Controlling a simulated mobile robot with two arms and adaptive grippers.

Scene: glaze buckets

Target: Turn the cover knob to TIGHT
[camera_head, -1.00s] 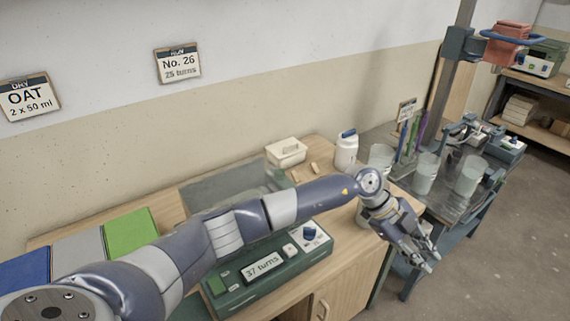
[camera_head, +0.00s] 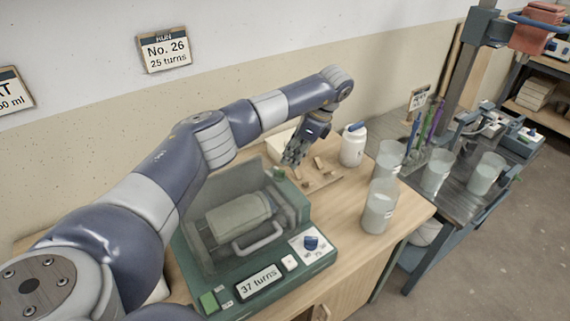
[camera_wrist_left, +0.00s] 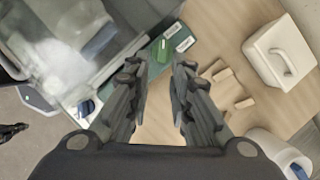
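The machine (camera_head: 225,290) is green with a clear hood, and a jar (camera_head: 238,217) lies inside it. A small green knob (camera_head: 279,173) sits at its back right corner, likely the cover knob. In the left wrist view the knob (camera_wrist_left: 163,50) lies between two small labels, too blurred to read. My left gripper (camera_head: 291,160) points down close to the knob. In the left wrist view its two fingers (camera_wrist_left: 158,72) are apart with nothing between them, and the knob shows just beyond the tips. A dark shape (camera_wrist_left: 12,131) at that view's left edge may be my right gripper.
A blue knob (camera_head: 310,242) and a "37 turns" display (camera_head: 260,282) are on the machine's front. A white box (camera_wrist_left: 280,52), small wooden pieces (camera_wrist_left: 228,88) and a white bottle (camera_head: 353,145) are near the gripper. A clear beaker (camera_head: 379,207) stands at the bench's right.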

